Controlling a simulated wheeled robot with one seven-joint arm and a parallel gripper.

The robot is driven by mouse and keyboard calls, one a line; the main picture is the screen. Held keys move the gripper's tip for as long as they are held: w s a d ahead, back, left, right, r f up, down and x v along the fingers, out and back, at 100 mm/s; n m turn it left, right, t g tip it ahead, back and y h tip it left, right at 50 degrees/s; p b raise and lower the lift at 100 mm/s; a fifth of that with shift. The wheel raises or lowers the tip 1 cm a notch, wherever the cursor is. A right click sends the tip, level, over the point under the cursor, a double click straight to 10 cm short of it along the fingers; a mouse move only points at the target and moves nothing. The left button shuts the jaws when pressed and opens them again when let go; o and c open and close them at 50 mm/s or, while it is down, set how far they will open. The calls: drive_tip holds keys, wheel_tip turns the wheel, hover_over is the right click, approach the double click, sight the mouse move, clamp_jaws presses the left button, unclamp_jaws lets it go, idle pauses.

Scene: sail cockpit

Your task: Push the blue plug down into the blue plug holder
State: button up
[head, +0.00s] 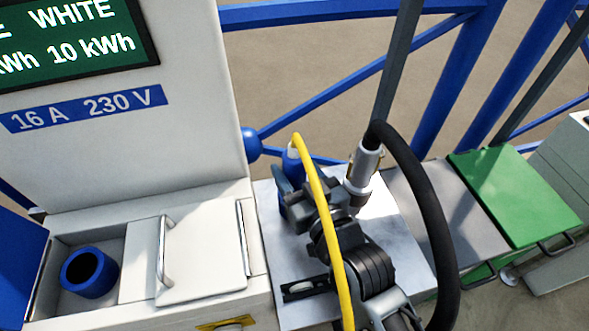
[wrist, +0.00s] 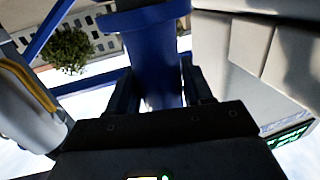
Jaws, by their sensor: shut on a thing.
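The blue plug (head: 290,168) has a yellow cable (head: 325,205) rising from its top and looping over my arm. My gripper (head: 290,183) is shut on the blue plug, above the pale metal plate. In the wrist view the blue plug (wrist: 150,45) sits between the two dark fingers. An open blue round socket (head: 89,273) lies in a recess of the white pedestal at the left, well apart from the plug; I cannot tell if it is the blue plug holder. Whatever is under the held plug is hidden by my gripper.
A grey-white plug (head: 362,168) with a thick black cable (head: 425,190) stands close to the right of my gripper. The white pedestal (head: 115,150) rises at the left, with a handled cover (head: 205,262). A green lid (head: 515,195) is at the right. Blue rails run behind.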

sight(299, 184)
drive_tip(key=shift+f+b, duration=0.6)
drive_tip(key=o, duration=1)
drive_tip(key=shift+s, duration=0.1)
drive_tip(key=shift+v, duration=1.5)
drive_tip(key=shift+f+p+v, duration=0.2)
drive_tip(key=shift+p+v, duration=0.2)
drive_tip(key=shift+v, duration=3.55)
drive_tip(key=shift+r, duration=0.2)
